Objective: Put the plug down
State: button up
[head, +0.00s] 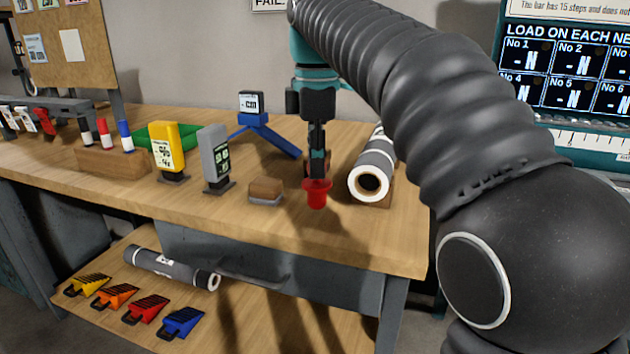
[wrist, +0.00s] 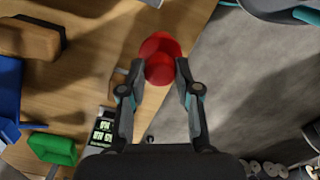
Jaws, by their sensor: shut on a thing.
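The red plug (head: 317,193) has a wide rim and a narrower body. My gripper (head: 317,176) is shut on the plug and points down over the front part of the wooden bench (head: 235,222). In the wrist view the plug (wrist: 160,55) sits between the two fingertips (wrist: 161,68), with wood and grey floor behind it. I cannot tell whether the plug touches the bench top. A grey roll (head: 377,158) with an open end facing front lies just right of the plug.
A brown block (head: 266,191) lies just left of the plug. Grey (head: 215,158) and yellow (head: 167,148) gauges stand further left. A blue stand (head: 262,130) is behind. Another grey roll (head: 170,268) and several coloured wedges (head: 181,322) lie on the lower shelf.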

jog(key=shift+f+b, duration=0.3)
jog(key=shift+f, duration=1.45)
jog(key=o, duration=0.9)
jog(key=shift+r+p, duration=0.9)
jog(key=shift+r, duration=2.9)
